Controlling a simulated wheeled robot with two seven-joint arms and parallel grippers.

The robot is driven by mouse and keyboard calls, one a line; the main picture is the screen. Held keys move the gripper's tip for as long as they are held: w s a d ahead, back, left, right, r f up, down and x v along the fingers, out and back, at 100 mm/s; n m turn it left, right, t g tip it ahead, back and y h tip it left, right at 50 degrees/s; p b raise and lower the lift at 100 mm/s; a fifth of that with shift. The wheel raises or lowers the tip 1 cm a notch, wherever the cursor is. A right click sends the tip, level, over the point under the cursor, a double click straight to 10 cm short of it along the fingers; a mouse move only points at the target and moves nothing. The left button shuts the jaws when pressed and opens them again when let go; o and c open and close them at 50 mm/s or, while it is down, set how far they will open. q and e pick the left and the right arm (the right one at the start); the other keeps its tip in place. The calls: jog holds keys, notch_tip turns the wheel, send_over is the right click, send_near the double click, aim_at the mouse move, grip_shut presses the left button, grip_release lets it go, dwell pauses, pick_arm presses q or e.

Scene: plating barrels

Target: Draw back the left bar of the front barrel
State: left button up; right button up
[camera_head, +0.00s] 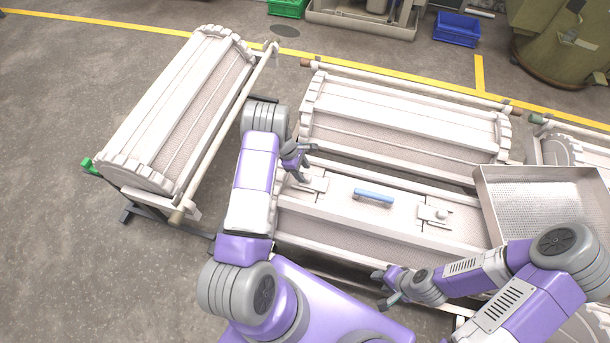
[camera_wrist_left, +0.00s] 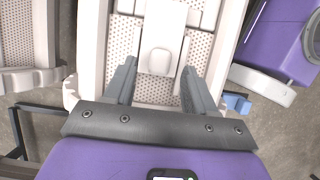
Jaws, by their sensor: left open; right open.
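The front barrel (camera_head: 340,238) is a pale, long barrel lying on its side, with a blue handle (camera_head: 374,197) on its lid. Its left bar (camera_head: 316,184) is a pale plate with a knob at the lid's left end, partly hidden by my gripper. In the left wrist view the bar's rounded knob (camera_wrist_left: 159,59) lies ahead between my fingers. My left gripper (camera_head: 308,163) is open at the left bar; its fingers, also in the left wrist view (camera_wrist_left: 158,80), stand either side of the knob with gaps. My right gripper (camera_head: 379,291) is open and empty at the barrel's near side.
The right bar (camera_head: 436,213) sits at the lid's other end. A perforated metal tray (camera_head: 482,205) stands to the right. Another barrel (camera_head: 405,115) lies behind, and one on a stand (camera_head: 125,181) lies to the left. Floor at the lower left is clear.

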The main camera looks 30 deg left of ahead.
aim_at(314, 183)
pick_arm(q)
jog(key=shift+x, duration=1.35)
grip_shut()
